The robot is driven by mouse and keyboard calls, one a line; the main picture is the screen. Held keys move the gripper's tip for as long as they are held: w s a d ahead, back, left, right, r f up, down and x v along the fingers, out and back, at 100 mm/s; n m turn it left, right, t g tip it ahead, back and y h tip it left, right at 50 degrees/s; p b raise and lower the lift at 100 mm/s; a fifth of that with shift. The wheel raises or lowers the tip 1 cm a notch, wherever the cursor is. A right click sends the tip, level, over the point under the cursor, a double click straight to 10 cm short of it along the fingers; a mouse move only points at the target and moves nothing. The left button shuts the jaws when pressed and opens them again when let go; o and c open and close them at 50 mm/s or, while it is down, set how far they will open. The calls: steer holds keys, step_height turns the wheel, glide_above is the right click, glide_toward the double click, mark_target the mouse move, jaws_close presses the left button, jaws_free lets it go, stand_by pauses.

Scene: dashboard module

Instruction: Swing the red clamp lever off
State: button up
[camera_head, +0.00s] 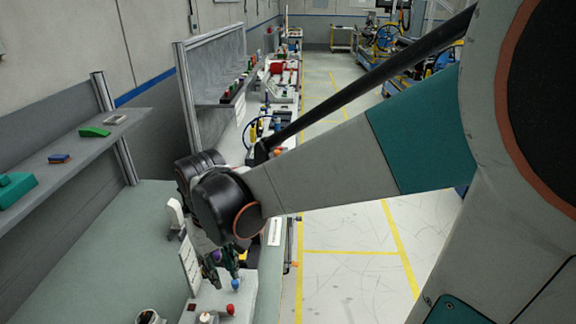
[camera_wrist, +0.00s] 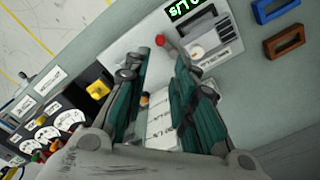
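In the head view my gripper (camera_head: 223,264) points down over a light-coloured module (camera_head: 244,288) on the bench. A red knob (camera_head: 230,309) shows in front of it there; I cannot tell if it is the lever's.
In the wrist view, a green digital display (camera_wrist: 185,9) lies past the knob. Dial gauges and a yellow knob (camera_wrist: 98,90) are at left. A blue frame (camera_wrist: 274,9) and a brown frame (camera_wrist: 284,43) lie at right. A shelf (camera_head: 60,160) stands left in the head view.

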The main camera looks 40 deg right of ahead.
mark_target(230, 307)
step_height(230, 307, down, 14)
steer(key=b, duration=0.4)
steer(key=shift+r, duration=0.1)
jaws_close()
